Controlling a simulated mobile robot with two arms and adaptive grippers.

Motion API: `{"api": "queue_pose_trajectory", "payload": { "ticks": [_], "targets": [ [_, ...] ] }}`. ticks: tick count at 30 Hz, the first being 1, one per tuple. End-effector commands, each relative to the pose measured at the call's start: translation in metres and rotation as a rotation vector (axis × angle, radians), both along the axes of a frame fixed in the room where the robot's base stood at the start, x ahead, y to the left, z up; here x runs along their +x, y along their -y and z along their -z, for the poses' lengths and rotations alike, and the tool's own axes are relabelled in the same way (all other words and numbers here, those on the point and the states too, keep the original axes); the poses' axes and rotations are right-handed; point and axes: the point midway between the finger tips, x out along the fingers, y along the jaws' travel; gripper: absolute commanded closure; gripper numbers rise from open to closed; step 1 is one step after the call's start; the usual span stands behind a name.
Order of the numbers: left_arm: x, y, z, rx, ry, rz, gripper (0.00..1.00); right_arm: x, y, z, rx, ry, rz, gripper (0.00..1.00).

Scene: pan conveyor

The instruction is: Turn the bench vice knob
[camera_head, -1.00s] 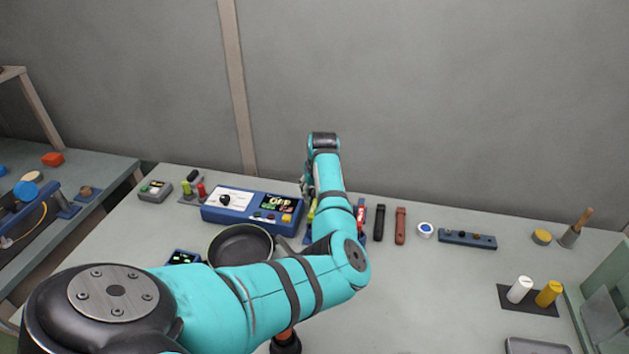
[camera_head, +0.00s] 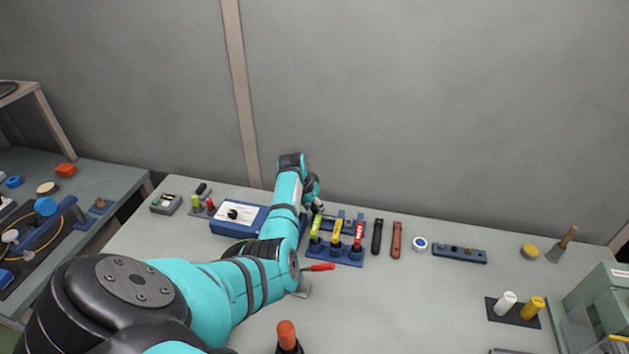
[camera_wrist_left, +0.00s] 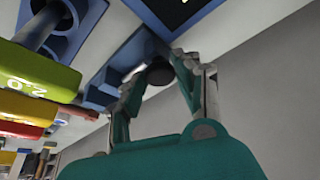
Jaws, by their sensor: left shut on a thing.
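The bench vice (camera_head: 351,216) is a small blue body at the back of the bench, partly hidden behind a tool rack. In the left wrist view its blue body (camera_wrist_left: 101,93) runs up beside the fingers, and the dark round knob (camera_wrist_left: 160,73) sits between the fingertips. My left gripper (camera_wrist_left: 157,77) is shut on the knob, one finger on each side. In the head view the left gripper (camera_head: 317,206) is at the left end of the vice, and the knob is too small to make out. My right gripper is not in view.
A blue rack (camera_head: 336,255) with green, yellow and red handles stands right in front of the vice. A blue control box (camera_head: 238,217) is to the left, partly behind my arm. Black (camera_head: 377,236) and brown (camera_head: 396,239) tools lie right. The front right bench is mostly clear.

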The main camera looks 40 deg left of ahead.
Motion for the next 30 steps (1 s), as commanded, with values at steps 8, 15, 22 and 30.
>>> {"api": "queue_pose_trajectory", "payload": {
  "ticks": [8,15,22,30],
  "targets": [
    [0.0,-0.006,0.001,0.005,0.002,0.261,1.0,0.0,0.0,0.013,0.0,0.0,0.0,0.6],
    [0.002,-0.007,0.004,0.006,0.004,0.49,1.0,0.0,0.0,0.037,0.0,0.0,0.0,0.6],
    [0.004,-0.008,0.005,0.006,0.007,0.707,1.0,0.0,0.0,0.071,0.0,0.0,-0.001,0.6],
    [0.005,-0.009,0.007,0.007,0.009,0.954,1.0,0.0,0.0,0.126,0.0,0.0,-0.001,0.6]
  ]
}}
